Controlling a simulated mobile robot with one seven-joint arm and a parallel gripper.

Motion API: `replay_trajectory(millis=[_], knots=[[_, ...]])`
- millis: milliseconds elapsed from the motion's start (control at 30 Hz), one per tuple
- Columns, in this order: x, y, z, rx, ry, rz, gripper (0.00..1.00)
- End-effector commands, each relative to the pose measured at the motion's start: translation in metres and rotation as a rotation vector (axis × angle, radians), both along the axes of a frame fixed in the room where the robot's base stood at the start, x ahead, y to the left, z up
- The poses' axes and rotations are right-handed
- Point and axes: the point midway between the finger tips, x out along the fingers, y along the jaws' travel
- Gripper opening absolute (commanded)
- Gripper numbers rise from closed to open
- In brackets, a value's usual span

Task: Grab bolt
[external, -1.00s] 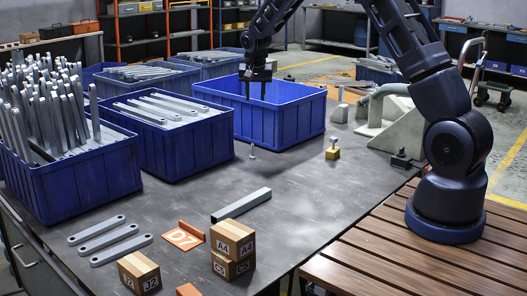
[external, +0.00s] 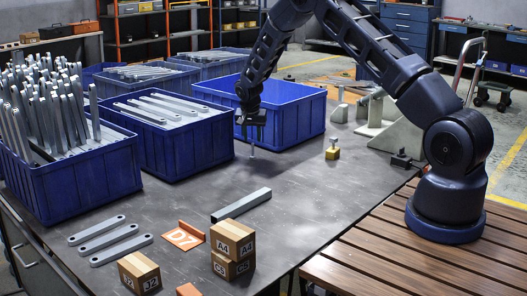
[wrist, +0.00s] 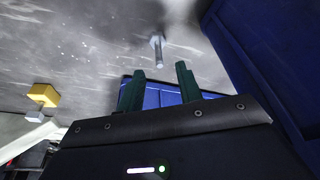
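A small silver bolt (external: 252,154) stands on the dark tabletop in front of the empty blue bin. In the wrist view the bolt (wrist: 158,52) shows just beyond the fingertips, between their lines, with clear space around it. My gripper (external: 253,134) is above the bolt, pointing down. In the wrist view the two green fingers of my gripper (wrist: 160,78) are apart with nothing between them. A second small metal piece stands on a yellow block (external: 332,154) to the right; this block (wrist: 45,95) is also at the left of the wrist view.
The empty blue bin (external: 290,122) stands close behind the gripper, its wall near it in the wrist view. Another blue bin (external: 180,150) holds metal bars. A grey bar (external: 241,205) lies in front. The table around the bolt is clear.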

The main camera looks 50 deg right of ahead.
Motion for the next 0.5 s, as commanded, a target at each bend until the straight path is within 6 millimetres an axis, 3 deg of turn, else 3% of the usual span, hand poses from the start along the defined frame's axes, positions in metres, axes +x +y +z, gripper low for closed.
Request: replay_trajectory(millis=[267,500], knots=[[0.003,-0.004,-0.018,0.000,-0.001,0.001,0.36],[0.007,-0.012,-0.049,0.000,0.002,0.001,0.36]])
